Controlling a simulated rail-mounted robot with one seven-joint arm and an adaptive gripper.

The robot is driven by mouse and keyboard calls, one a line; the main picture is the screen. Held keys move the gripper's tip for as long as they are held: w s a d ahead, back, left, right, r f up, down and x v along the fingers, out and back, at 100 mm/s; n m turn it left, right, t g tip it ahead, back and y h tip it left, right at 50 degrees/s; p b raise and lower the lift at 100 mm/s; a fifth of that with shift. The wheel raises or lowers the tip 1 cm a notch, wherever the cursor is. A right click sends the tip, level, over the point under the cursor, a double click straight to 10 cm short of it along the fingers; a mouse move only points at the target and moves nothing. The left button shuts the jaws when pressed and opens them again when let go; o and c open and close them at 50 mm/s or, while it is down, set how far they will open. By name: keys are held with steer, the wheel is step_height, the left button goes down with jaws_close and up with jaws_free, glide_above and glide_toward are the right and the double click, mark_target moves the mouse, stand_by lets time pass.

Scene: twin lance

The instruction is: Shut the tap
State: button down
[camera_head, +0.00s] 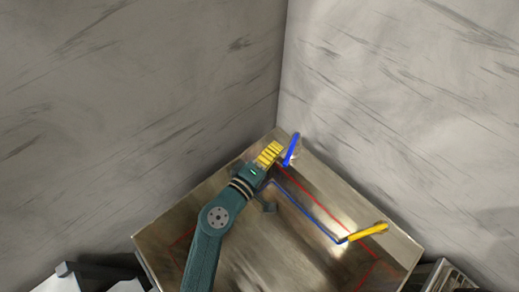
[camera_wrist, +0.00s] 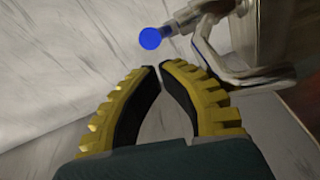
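The wrist view shows a grey metal tap-like fitting (camera_wrist: 222,62) at the upper right, with a bent metal loop and a short stem ending in a round blue tip (camera_wrist: 150,38). In the head view a blue bar (camera_head: 292,149) stands near the far corner of the brown top. My gripper (camera_head: 275,147) has yellow ribbed fingers and is just left of the blue bar. In the wrist view its fingertips (camera_wrist: 160,67) almost meet, with nothing between them, and lie below the blue tip. I cannot tell whether a finger touches the fitting.
A yellow bar (camera_head: 368,232) stands at the right of the brown top (camera_head: 255,250). Red and blue lines run across this top. Two grey marbled walls (camera_head: 400,90) meet behind the corner, close to the gripper. Dark and metal objects (camera_head: 445,275) show at the lower edges.

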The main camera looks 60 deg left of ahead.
mark_target(287, 157)
steer(key=shift+w+d, duration=0.25)
steer(key=shift+w+d, duration=0.2)
steer(key=shift+d, duration=0.55)
stand_by(0.4)
steer(key=shift+w+d, duration=0.3)
steer(key=shift+d, duration=0.3)
steer(key=w+d+p, duration=0.2)
steer(key=w+d, duration=0.2)
steer(key=w, duration=0.2)
steer(key=shift+w+d, duration=0.15)
steer(key=shift+w, duration=0.05)
stand_by(0.6)
